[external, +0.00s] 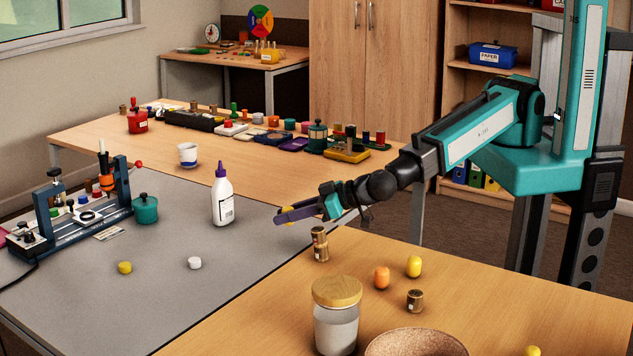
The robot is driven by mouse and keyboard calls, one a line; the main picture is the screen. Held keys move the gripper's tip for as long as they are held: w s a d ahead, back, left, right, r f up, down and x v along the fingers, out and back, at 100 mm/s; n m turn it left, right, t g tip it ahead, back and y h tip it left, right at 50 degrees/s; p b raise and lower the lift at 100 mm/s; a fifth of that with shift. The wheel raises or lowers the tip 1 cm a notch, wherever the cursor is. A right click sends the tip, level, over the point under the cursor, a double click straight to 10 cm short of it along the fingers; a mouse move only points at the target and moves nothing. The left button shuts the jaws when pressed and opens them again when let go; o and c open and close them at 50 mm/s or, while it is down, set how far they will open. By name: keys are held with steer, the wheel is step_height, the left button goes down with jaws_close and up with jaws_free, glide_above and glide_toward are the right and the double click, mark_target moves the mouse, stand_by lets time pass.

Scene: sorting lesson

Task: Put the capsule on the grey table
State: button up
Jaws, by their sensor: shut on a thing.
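My gripper (281,215) reaches in from the right and is shut on a small yellow thing (288,222), mostly hidden by the fingers. It appears to be the capsule, but its full shape does not show. In the picture the gripper is over the right edge of the grey table (165,300), to the right of the white glue bottle. It looks raised above the surface, but the exact height cannot be told.
The grey table holds a white bottle (222,197), teal pot (145,209), yellow piece (125,267), white piece (195,262) and blue press (95,205). Its front middle is clear. The wooden table has brass pieces (320,246), an orange piece (381,278) and a jar (336,325).

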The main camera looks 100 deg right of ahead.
mark_target(289, 225)
steer(key=shift+f, duration=0.1)
steer(key=shift+f+p, duration=0.35)
steer(key=shift+f, duration=1.3)
steer(key=shift+f+b, duration=0.15)
steer(key=shift+b, duration=0.15)
steer(key=o, duration=1)
steer(key=shift+r+p, duration=0.25)
steer(key=shift+p, duration=0.1)
